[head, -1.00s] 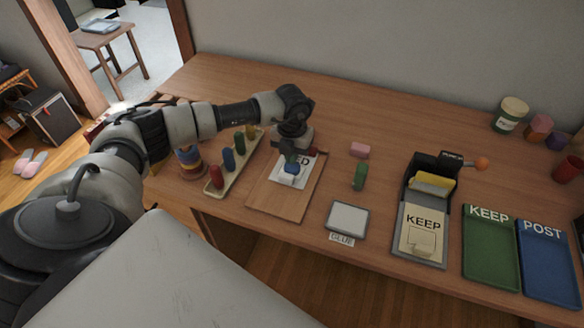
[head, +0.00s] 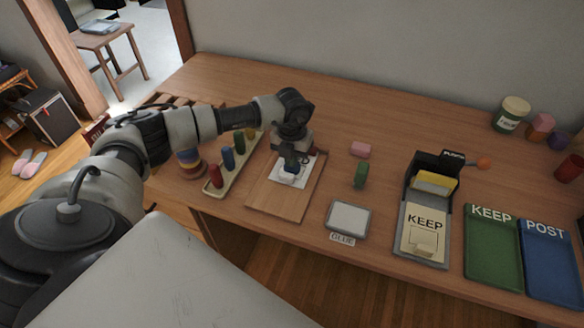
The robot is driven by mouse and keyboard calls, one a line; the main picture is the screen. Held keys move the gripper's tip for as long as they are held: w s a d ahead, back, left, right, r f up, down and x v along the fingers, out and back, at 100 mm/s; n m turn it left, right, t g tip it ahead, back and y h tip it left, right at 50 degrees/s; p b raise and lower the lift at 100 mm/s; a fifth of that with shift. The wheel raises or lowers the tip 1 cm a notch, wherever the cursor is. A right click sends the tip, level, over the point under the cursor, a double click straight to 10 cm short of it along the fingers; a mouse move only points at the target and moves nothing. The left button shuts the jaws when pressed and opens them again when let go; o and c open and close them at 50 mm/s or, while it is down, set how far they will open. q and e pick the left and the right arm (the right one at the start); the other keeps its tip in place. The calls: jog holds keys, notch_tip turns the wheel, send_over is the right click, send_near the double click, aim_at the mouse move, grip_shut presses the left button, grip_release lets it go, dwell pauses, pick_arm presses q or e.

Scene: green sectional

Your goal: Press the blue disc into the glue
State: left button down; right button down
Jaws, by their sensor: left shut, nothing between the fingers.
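My left gripper (head: 290,164) is shut, pointing down over a white card (head: 310,166) on a wooden board (head: 277,203). Right under its fingertips is a small pale, bluish-white piece (head: 288,178) on the card. The fingers hide most of what is there, and I cannot make out a separate blue disc or tell if they touch it. A grey-framed pale pad labelled GLUE (head: 347,218) lies to the right of the board. My right gripper is not in view.
A tray of coloured pegs (head: 234,163) and a stack of coloured rings (head: 190,164) stand left of the board. A green peg (head: 360,174), pink block (head: 360,149), punch (head: 430,205), green tray (head: 492,250) and blue tray (head: 550,262) are to the right.

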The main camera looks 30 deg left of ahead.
pick_arm(q)
jog(key=shift+s+f+b, duration=0.1)
jog(key=shift+f+b, duration=0.2)
jog(key=shift+f, duration=0.25)
dwell(0.7)
jog(key=shift+r, duration=0.15)
jog(key=shift+r+p, duration=2.7)
jog(key=shift+r, duration=0.8)
jog(key=shift+f, duration=0.1)
